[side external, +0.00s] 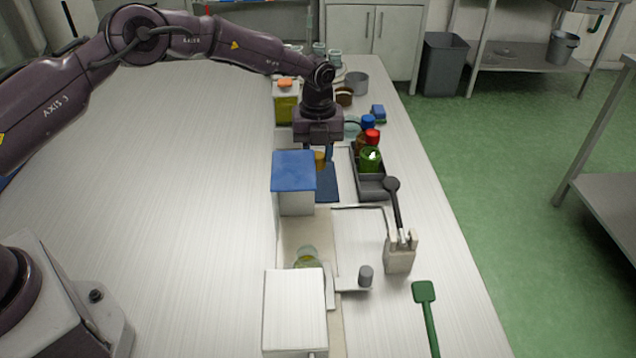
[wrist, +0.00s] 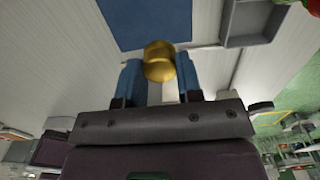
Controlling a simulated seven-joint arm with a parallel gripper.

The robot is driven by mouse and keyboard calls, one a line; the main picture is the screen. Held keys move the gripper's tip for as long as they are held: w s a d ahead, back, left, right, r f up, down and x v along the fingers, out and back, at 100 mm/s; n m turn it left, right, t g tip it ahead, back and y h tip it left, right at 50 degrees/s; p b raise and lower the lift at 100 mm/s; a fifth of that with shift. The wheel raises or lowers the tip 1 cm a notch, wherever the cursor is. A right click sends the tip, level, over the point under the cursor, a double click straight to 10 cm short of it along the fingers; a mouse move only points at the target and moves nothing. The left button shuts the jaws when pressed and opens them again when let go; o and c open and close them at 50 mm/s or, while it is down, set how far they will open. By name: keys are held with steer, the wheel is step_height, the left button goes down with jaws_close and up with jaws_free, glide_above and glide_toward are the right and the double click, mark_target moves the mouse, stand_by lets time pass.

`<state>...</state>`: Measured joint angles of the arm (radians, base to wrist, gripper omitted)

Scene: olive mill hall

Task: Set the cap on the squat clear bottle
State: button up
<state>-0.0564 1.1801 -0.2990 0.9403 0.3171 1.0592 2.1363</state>
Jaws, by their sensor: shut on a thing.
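My gripper (side external: 321,156) is shut on a gold cap (side external: 319,161), above the blue mat (side external: 328,186). In the wrist view the cap (wrist: 159,60) sits between the blue fingers of my gripper (wrist: 160,75), with the mat (wrist: 140,22) beyond it. A squat clear bottle (side external: 306,256) with yellowish contents appears to stand nearer the camera, well away from the cap. Its lower part is hidden behind a white box, and its mouth is hard to make out.
A blue-topped box (side external: 293,172) stands close beside my gripper. A white box (side external: 294,312) stands in front of the bottle. To the right are a dark tray (side external: 372,190) with bottles, a beige holder (side external: 399,256), a grey cylinder (side external: 365,276) and a green paddle (side external: 424,292). The left tabletop is clear.

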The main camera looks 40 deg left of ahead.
steer(key=shift+w+d+r, duration=0.1)
steer(key=shift+d+r, duration=0.1)
steer(key=shift+d, duration=0.1)
steer(key=s+d+r+m, duration=0.5)
steer(key=s+d+r, duration=0.65)
steer(key=d, duration=0.25)
steer(key=shift+m, duration=0.5)
steer(key=shift+s+d+f, duration=0.15)
steer(key=shift+s+f, duration=0.95)
steer(key=shift+s, duration=0.3)
steer(key=shift+s+d+f, duration=0.2)
steer(key=shift+s+f, duration=0.85)
steer(key=shift+s, duration=0.35)
steer(key=shift+s+d+f, duration=0.15)
steer(key=shift+s+f, duration=0.95)
steer(key=shift+s, duration=0.3)
steer(key=shift+f, duration=0.5)
steer(key=shift+f, duration=0.3)
steer(key=shift+f, duration=0.3)
